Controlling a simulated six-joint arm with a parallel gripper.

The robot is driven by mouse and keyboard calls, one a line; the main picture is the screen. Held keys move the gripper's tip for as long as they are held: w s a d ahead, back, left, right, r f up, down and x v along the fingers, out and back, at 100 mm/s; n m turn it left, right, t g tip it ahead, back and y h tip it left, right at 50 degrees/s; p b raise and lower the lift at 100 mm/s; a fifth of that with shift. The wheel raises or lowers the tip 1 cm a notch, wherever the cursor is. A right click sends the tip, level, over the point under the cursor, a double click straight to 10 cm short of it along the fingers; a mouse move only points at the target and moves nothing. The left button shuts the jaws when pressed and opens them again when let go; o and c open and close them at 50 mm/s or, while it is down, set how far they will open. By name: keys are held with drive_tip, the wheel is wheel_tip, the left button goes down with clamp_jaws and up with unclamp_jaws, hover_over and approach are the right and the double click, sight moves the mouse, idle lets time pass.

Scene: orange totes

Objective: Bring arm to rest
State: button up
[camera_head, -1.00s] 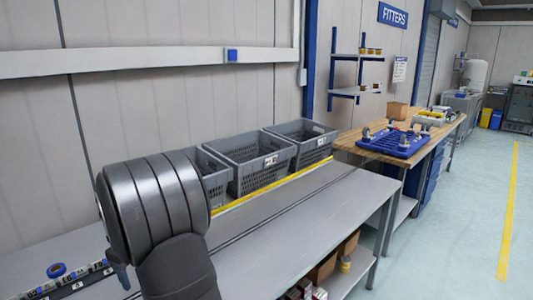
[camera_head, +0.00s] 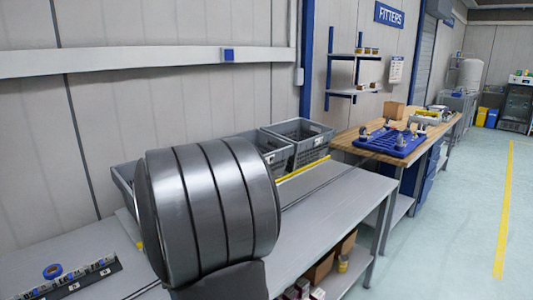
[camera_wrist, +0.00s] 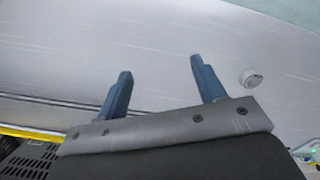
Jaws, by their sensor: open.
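My gripper (camera_wrist: 162,85) shows in the wrist view with its two blue fingers spread apart and nothing between them. Behind the fingers is a plain pale grey surface, which looks like the bench top. In the head view my dark grey arm link stands large in the foreground over the grey bench (camera_head: 335,200) and hides part of the crates behind it. The gripper itself cannot be seen in the head view.
Grey crates (camera_head: 300,150) stand along the back of the bench behind a yellow strip (camera_head: 303,168). A wooden table (camera_head: 360,148) bears a blue tray (camera_head: 393,142). The bench's right part is clear.

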drive_tip(key=shift+s+a+f, duration=0.1)
drive_tip(key=shift+a+f, duration=0.35)
drive_tip(key=shift+a, duration=0.35)
drive_tip(key=shift+s+a+f, duration=0.1)
drive_tip(key=shift+a+f, duration=0.4)
drive_tip(key=shift+a, duration=0.25)
drive_tip(key=shift+s+a+f, duration=0.1)
drive_tip(key=shift+a+f, duration=0.35)
drive_tip(key=shift+a, duration=0.35)
drive_tip(key=o, duration=0.8)
drive_tip(key=s+a+r+n, duration=1.2)
drive_tip(key=a+r+n, duration=0.1)
drive_tip(key=r, duration=0.3)
drive_tip(key=f, duration=0.9)
drive_tip(key=shift+a+f, duration=0.2)
wheel_tip(320, 180, up, 10)
